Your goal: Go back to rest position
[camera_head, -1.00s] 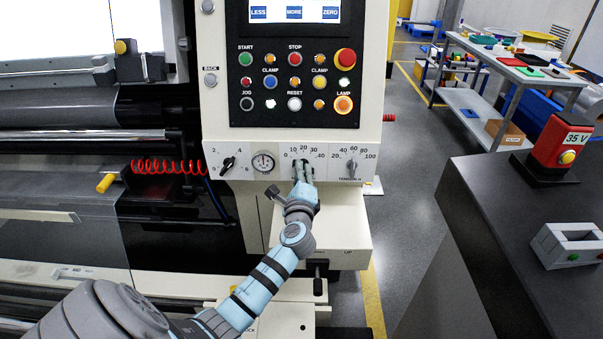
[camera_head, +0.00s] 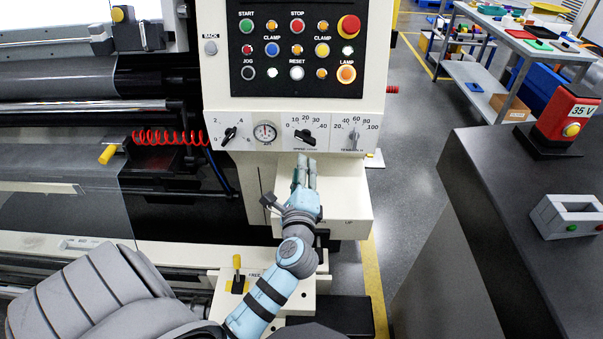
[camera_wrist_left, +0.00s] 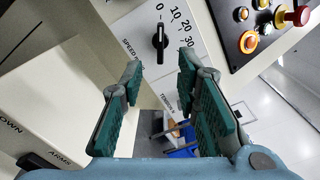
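My left gripper (camera_head: 304,166) is in front of the machine's panel, just below the dial strip, over the cream ledge. In the left wrist view my left gripper (camera_wrist_left: 160,82) has its two green-padded fingers apart with nothing between them. The middle black knob (camera_head: 305,137) shows clear of the fingers; in the left wrist view the same knob (camera_wrist_left: 160,42) stands beyond the fingertips, apart from them. My right gripper is in neither view.
The cream machine panel (camera_head: 218,100) carries several buttons, a gauge (camera_head: 264,132) and two other knobs. The cream ledge (camera_head: 345,212) lies under my gripper. A dark counter (camera_head: 500,190) with a red 35 V device (camera_head: 566,118) stands at the right. Grey floor lies between.

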